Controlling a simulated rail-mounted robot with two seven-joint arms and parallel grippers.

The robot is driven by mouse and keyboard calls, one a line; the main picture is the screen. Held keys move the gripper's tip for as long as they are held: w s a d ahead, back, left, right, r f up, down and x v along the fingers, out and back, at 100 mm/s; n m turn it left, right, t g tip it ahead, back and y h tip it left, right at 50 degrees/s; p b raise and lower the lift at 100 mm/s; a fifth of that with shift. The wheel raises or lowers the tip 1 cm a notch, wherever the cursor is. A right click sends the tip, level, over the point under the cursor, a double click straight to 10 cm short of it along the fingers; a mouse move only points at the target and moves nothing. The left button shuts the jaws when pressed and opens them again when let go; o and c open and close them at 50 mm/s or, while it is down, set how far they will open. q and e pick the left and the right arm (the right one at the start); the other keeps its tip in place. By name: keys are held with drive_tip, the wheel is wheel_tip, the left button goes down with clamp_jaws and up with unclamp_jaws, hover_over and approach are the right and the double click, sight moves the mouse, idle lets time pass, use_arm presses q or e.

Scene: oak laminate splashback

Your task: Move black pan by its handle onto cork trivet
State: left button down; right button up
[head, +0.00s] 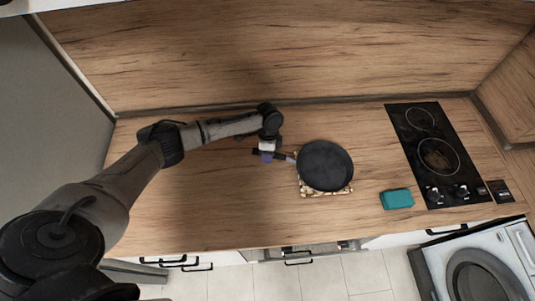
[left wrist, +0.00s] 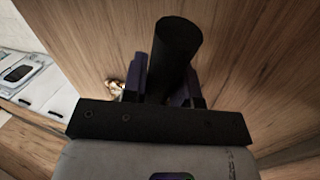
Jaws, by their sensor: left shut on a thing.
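The black pan (head: 325,166) is over the cork trivet (head: 342,189), whose patterned edge shows along the pan's lower and left sides. I cannot tell whether the pan touches the trivet. The pan's handle points left toward my left gripper (head: 277,156), which is shut on it. In the left wrist view the dark handle (left wrist: 177,45) stands between the two fingers of my left gripper (left wrist: 168,92). A small piece of the trivet (left wrist: 115,88) shows left of the fingers there; the pan's bowl is hidden. My right gripper is out of view.
A teal block, perhaps a sponge (head: 397,199), lies right of the trivet. A black hob (head: 437,155) is farther right. The wooden splashback (head: 290,50) rises behind the worktop (head: 210,205), which is clear at the left and front.

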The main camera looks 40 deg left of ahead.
sight(256, 149)
use_arm(q)
drive_tip(key=shift+f, duration=0.1)
idle(0.3)
drive_tip(key=c, duration=1)
unclamp_jaws()
drive_tip(key=shift+o, duration=1)
drive_tip(key=shift+f, duration=0.15)
drive_tip(key=shift+s+a+r+p, duration=0.3)
drive_tip(key=shift+a+p, duration=0.1)
drive_tip(key=shift+s+a+r+p, duration=0.2)
drive_tip(key=shift+s+a+p, duration=0.3)
drive_tip(key=shift+a, duration=0.15)
drive_tip(key=shift+s+a+r+p, duration=0.15)
drive_tip(key=shift+s+a+p, duration=0.3)
drive_tip(key=shift+a, duration=0.2)
drive_tip(key=shift+s+a+r+p, duration=0.25)
drive_tip(key=shift+s+a+p, duration=0.4)
drive_tip(key=shift+a, duration=0.35)
drive_tip(key=shift+s+a+r+p, duration=0.2)
drive_tip(key=shift+s+a+p, duration=0.45)
drive_tip(key=shift+a, duration=0.35)
